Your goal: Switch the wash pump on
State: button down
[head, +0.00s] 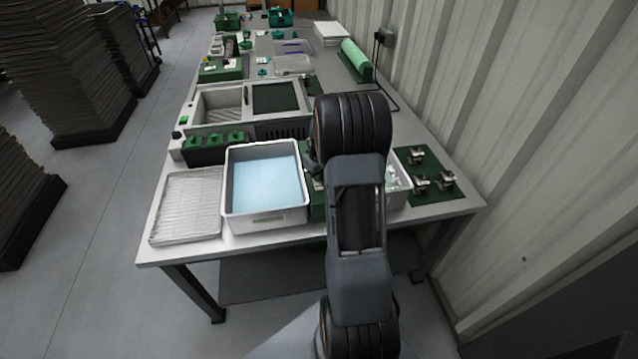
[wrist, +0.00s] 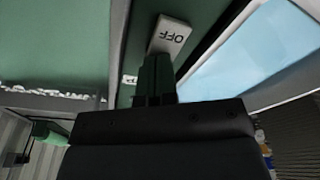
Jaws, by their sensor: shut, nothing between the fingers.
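In the wrist view a pale rocker or plate marked OFF (wrist: 171,34) sits on a dark green panel (wrist: 120,60); its lettering appears rotated. My gripper (wrist: 157,62) has its dark green fingers together with nothing between them, their tips just below the OFF piece in the picture. I cannot tell whether they touch it. In the head view my arm hides the gripper and most of a green panel (head: 315,207), where a little pale marking shows at its edge. No separate pump body is visible.
A grey tub of blue liquid (head: 232,205) stands left of the panel, beside a wire rack (head: 186,205). Right of my arm are a small bin (head: 397,196) and a green mat (head: 411,157) with metal parts. A corrugated wall (head: 540,130) bounds the right.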

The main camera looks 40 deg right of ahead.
jog(key=shift+f, duration=0.1)
jog(key=shift+r+p, duration=2.3)
jog(key=shift+r, duration=1.2)
